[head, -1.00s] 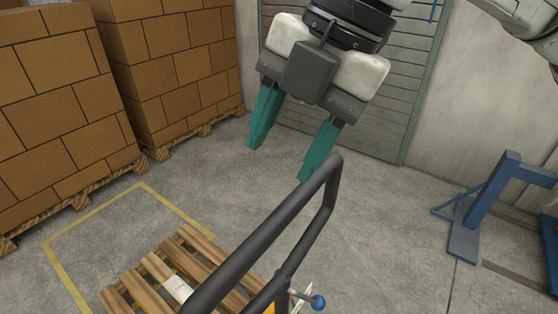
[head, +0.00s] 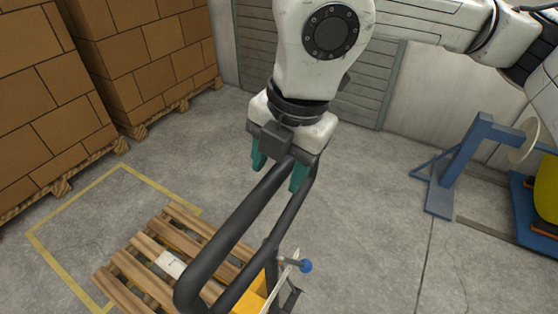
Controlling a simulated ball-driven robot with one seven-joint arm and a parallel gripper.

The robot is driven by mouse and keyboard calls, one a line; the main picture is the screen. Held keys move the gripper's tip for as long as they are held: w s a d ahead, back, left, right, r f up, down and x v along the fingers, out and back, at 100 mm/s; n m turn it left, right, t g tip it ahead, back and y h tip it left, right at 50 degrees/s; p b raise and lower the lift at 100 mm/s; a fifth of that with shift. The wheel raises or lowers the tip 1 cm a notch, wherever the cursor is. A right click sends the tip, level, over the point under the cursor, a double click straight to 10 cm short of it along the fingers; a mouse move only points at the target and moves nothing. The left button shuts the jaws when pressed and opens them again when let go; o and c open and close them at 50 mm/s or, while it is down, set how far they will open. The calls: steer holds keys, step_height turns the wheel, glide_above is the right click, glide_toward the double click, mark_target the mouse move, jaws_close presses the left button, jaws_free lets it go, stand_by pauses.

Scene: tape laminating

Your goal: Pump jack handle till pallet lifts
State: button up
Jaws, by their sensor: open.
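The jack handle (head: 220,248) is a dark grey looped bar that rises from the yellow pallet jack (head: 254,293) at the bottom centre. My gripper (head: 278,181) has green fingers and is open at the far upper end of the handle loop. The handle's top passes between or just in front of the fingers; I cannot tell if they touch it. The wooden pallet (head: 140,275) lies low on the floor to the left of the handle, with a white label on one slat. The handle hides part of the pallet and the jack.
A blue-knobbed lever (head: 305,266) sticks out right of the jack. Stacked cartons (head: 45,100) stand on pallets at the left. A yellow floor outline (head: 75,207) surrounds the pallet area. A blue stand (head: 458,160) is at the right. The floor between is clear.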

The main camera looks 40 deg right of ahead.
steer(key=shift+f, duration=0.2)
steer(key=shift+c, duration=0.2)
jaws_close()
stand_by(0.4)
